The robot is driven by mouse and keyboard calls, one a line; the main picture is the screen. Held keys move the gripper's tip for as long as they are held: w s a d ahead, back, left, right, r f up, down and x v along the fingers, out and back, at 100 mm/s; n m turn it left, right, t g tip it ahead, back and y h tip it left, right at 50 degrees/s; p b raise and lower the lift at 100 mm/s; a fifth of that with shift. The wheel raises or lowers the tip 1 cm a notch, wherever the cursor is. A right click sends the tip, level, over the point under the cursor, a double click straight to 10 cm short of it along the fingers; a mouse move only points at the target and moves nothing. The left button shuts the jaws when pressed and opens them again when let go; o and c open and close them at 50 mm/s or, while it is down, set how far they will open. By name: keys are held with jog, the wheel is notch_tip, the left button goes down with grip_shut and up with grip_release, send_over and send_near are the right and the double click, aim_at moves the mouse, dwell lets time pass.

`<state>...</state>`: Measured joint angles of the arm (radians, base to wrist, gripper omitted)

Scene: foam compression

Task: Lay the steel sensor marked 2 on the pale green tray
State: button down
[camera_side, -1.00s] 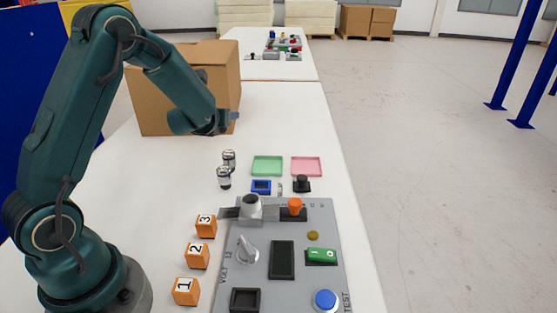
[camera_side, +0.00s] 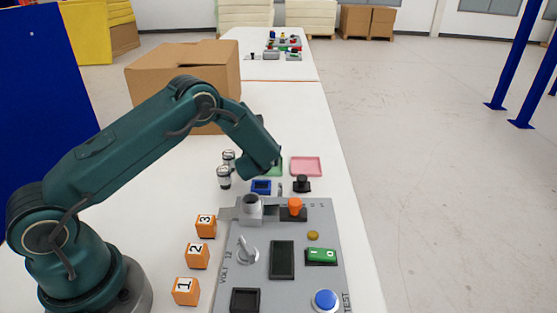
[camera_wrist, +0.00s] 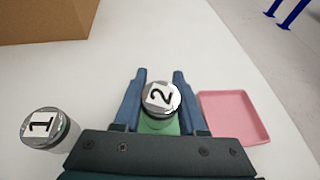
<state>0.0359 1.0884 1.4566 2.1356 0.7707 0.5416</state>
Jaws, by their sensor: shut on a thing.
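The steel sensor marked 2 (camera_wrist: 160,98) sits between the two blue fingers of my gripper (camera_wrist: 161,76) in the wrist view, its number facing up. My gripper is shut on it. The pale green tray (camera_wrist: 170,127) shows below the sensor in the wrist view, mostly hidden by sensor and gripper. In the side view only a strip of the green tray (camera_side: 278,168) shows beside my arm's end, which hides the held sensor. I cannot tell whether the sensor touches the tray.
A pink tray (camera_wrist: 233,115) lies right of the green one. A steel sensor marked 1 (camera_wrist: 43,130) stands left of my gripper; two sensors (camera_side: 224,178) show in the side view. A grey panel (camera_side: 265,290), numbered orange blocks (camera_side: 197,256) and a cardboard box (camera_side: 215,65) are nearby.

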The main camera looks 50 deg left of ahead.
jog(key=shift+f, duration=0.4)
jog(key=shift+c, duration=2.4)
grip_release()
jog(key=shift+f, duration=0.15)
